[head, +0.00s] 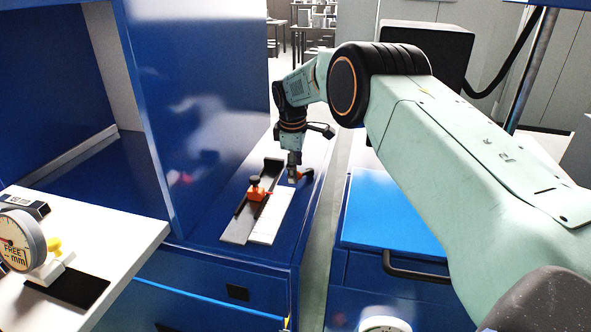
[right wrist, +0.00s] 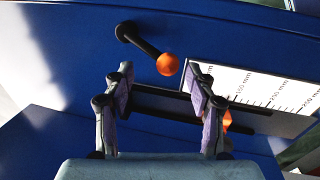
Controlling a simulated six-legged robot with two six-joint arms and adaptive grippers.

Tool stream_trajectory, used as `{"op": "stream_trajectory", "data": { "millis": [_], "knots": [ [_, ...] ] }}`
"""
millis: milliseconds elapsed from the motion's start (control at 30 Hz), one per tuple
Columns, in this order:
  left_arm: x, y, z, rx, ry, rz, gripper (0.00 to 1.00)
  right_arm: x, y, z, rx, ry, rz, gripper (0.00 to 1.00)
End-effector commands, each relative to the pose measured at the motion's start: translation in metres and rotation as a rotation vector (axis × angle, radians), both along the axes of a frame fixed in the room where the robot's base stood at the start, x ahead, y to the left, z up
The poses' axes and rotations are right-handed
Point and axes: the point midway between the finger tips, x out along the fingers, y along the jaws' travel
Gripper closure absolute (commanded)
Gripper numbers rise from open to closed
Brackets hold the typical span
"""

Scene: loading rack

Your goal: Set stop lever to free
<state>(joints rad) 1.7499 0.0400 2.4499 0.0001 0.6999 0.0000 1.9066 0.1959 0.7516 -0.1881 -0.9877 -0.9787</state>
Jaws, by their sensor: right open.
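The stop lever (right wrist: 145,43) is a short black arm with an orange ball knob (right wrist: 167,64), on the blue surface in the right wrist view. Its orange and dark end also shows beside my gripper in the head view (head: 305,174). My right gripper (right wrist: 162,82) is open. Its two fingers point toward the lever, with the orange knob just beyond and between the fingertips in the picture. I cannot tell whether they touch it. In the head view my right gripper (head: 293,176) points down at the lever's end, partly hiding it. My left gripper is not in view.
A dark rail with an orange slider (head: 257,190) and a white millimetre scale (head: 272,216) lie left of the lever. A tall blue panel (head: 200,110) rises beside the rail.

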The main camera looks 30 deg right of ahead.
Motion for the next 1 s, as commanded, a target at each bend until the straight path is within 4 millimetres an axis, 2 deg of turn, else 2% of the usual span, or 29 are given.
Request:
{"op": "stream_trajectory", "data": {
  "millis": [300,500,700,933,1000],
  "knots": [
    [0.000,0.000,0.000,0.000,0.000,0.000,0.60,-0.009,0.008,0.065,-0.001,-0.002,0.000,0.44],
    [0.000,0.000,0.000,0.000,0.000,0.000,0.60,-0.014,0.011,0.094,-0.001,0.001,0.000,0.44],
    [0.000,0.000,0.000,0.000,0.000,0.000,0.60,-0.016,0.013,0.105,0.000,0.003,0.000,0.44],
    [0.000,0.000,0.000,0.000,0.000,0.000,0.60,-0.016,0.013,0.106,0.000,0.003,0.000,0.44],
    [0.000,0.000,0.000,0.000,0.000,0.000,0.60,-0.016,0.013,0.107,0.000,0.001,0.000,0.48]
  ]
}}
